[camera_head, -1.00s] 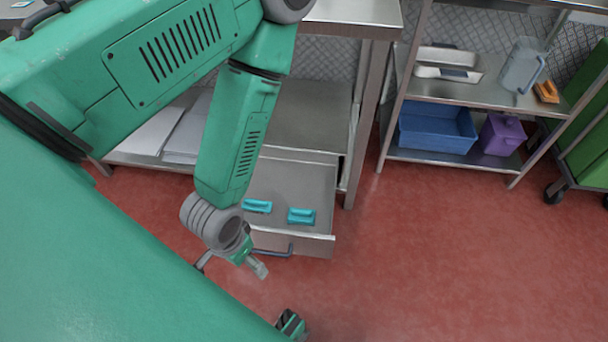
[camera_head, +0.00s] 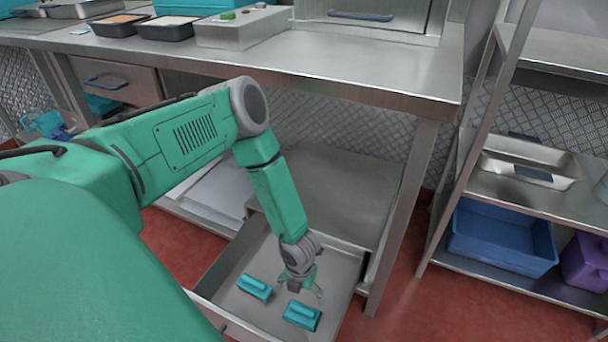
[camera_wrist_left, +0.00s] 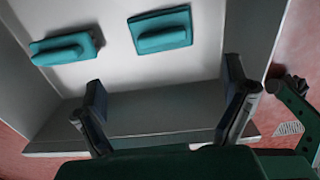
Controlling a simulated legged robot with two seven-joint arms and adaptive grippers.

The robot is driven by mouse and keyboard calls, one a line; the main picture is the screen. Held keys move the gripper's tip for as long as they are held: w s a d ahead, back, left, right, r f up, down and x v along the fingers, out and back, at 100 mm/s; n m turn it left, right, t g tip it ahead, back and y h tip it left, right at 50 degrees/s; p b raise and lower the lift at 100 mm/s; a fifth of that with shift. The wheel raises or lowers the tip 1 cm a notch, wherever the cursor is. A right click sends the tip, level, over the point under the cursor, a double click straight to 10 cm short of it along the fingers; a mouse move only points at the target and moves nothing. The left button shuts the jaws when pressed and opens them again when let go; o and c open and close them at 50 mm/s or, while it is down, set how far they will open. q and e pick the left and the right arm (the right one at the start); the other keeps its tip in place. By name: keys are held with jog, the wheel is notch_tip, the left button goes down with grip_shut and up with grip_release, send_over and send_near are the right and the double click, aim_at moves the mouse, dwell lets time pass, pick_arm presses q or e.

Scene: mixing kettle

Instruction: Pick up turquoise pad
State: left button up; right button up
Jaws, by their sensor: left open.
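Two turquoise pads with raised grips lie apart in the open metal drawer (camera_head: 238,305). In the head view, one pad (camera_head: 254,287) is on the left and the other pad (camera_head: 302,315) is nearer and to the right. My left gripper (camera_head: 302,287) is over the drawer, close to the right pad. In the left wrist view the gripper (camera_wrist_left: 165,88) is open and empty, its fingers spread over the drawer wall. There, one pad (camera_wrist_left: 68,48) lies at upper left and the other (camera_wrist_left: 160,30) at upper middle, both beyond the fingertips.
A steel worktop (camera_head: 330,72) with trays and a box stands above and behind the drawer. A table leg (camera_head: 402,220) rises right of the drawer. A shelf rack at right holds metal trays, a blue bin (camera_head: 500,240) and a purple container (camera_head: 588,262).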

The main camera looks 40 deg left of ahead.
aim_at(303, 309)
pick_arm(q)
jog(key=f, duration=0.2)
jog(key=f+b, duration=0.1)
jog(key=f, duration=0.1)
jog(key=a+f+b, duration=0.1)
jog(key=f, duration=0.1)
jog(key=shift+s, duration=0.1)
jog(key=shift+f, duration=0.25)
jog(key=shift+d+f, duration=0.15)
jog(key=shift+d, duration=0.25)
jog(key=shift+d+f+b, duration=0.2)
jog(key=shift+f+b, duration=0.1)
jog(key=shift+b, duration=0.25)
notch_tip(303, 309, down, 4)
jog(key=b, duration=0.2)
jog(key=shift+b, duration=0.3)
jog(key=shift+w+a+f, duration=0.1)
jog(key=shift+w+f, duration=0.1)
jog(key=shift+f, duration=0.05)
jog(key=shift+r, duration=0.15)
jog(key=c, duration=1.3)
pick_arm(e)
notch_tip(303, 309, down, 6)
jog(key=shift+a, duration=0.3)
